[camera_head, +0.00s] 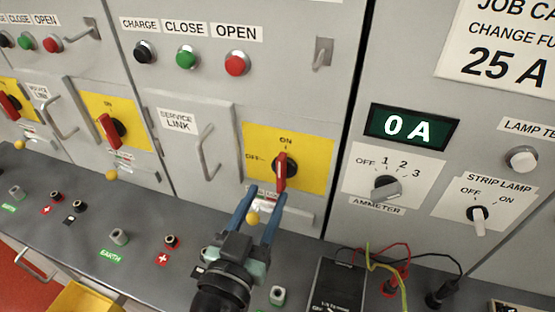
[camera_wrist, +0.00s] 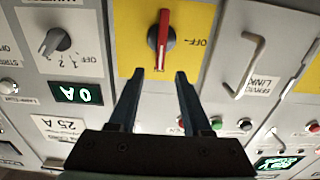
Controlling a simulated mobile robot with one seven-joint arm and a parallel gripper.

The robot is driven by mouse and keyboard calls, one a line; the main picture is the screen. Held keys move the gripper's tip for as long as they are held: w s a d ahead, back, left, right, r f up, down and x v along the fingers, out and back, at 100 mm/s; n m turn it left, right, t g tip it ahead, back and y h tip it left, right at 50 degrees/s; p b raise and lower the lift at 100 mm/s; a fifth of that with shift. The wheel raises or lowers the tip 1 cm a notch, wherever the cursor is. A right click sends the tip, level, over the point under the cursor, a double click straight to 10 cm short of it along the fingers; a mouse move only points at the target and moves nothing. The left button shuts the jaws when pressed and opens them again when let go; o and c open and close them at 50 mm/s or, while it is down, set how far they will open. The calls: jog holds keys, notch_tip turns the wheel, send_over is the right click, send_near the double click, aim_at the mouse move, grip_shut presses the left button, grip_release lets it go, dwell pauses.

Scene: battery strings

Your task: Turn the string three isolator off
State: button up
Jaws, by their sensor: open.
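The rightmost of three visible isolators has a red handle (camera_head: 281,172) on a yellow plate (camera_head: 312,158) marked ON at the top and OFF at the left. Its handle stands roughly upright, in line with ON. My gripper (camera_head: 266,195) is open, its two blue fingers just below and in front of this handle. In the wrist view the red handle (camera_wrist: 163,30) lies beyond the open fingertips of my gripper (camera_wrist: 159,75), roughly centred between them. Nothing is held. I cannot tell whether a finger touches the handle. The string number label is not readable.
A small yellow knob (camera_head: 252,218) shows between my fingers below the plate. A service link handle (camera_head: 207,153) juts out at the left. The ammeter knob (camera_head: 386,187) is at the right. A black meter (camera_head: 338,285) with leads stands on the ledge.

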aim_at(279, 169)
jog(key=p+x, duration=0.2)
jog(key=x, duration=0.5)
jog(key=shift+w, duration=0.25)
grip_shut()
